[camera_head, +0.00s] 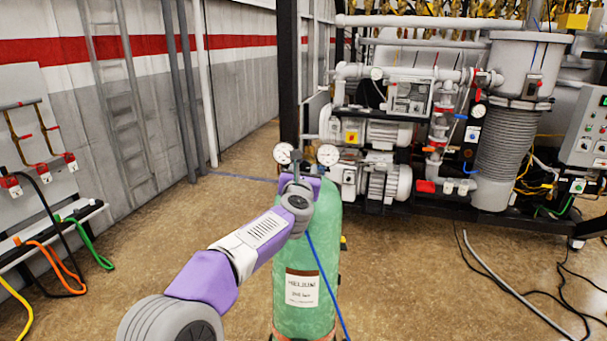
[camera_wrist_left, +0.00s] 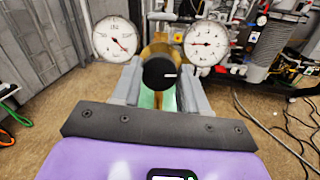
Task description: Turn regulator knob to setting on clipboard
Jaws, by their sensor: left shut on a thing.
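A green helium cylinder (camera_head: 305,250) stands upright on the floor in the head view, with a white label on its front. The regulator on top has a left gauge (camera_wrist_left: 117,39) and a right gauge (camera_wrist_left: 206,43); both needles show in the left wrist view. The black regulator knob (camera_wrist_left: 159,73) has a white mark pointing right. My left gripper (camera_wrist_left: 157,88) has a grey finger on each side of the knob and is shut on it. In the head view my left gripper (camera_head: 297,183) hides most of the regulator. No clipboard can be made out. My right gripper is not in view.
A vacuum furnace rig (camera_head: 400,120) with pumps and pipes stands behind the cylinder. A grey control box (camera_head: 585,130) is at the right. Hoses and cables lie on the floor at both sides. A wall panel (camera_head: 40,130) with hoses stands at the left.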

